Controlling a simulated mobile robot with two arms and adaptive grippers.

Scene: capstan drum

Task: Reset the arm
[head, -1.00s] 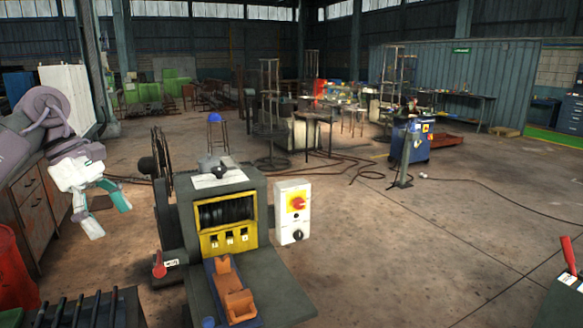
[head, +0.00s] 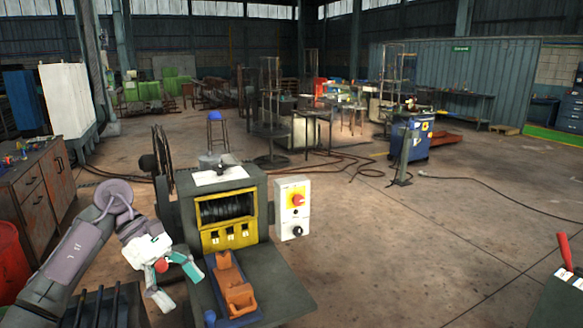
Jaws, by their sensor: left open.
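The capstan machine (head: 258,195) stands in the middle foreground. Its dark drum (head: 226,209) sits behind a yellow frame (head: 228,236). A red knob (head: 161,265) is at the machine's left side, on a lever now mostly hidden by my gripper. My left gripper (head: 180,288) is open, pointing down and to the right, with its two fingers spread. The red knob shows at the gripper's base, between its white and teal parts. I cannot tell whether they touch. My right gripper is out of view.
A white control box (head: 292,208) with a red-and-yellow switch is on the machine's right. A red bin (head: 10,265) and wooden cabinet (head: 38,185) are at left. Open floor (head: 400,240) lies to the right.

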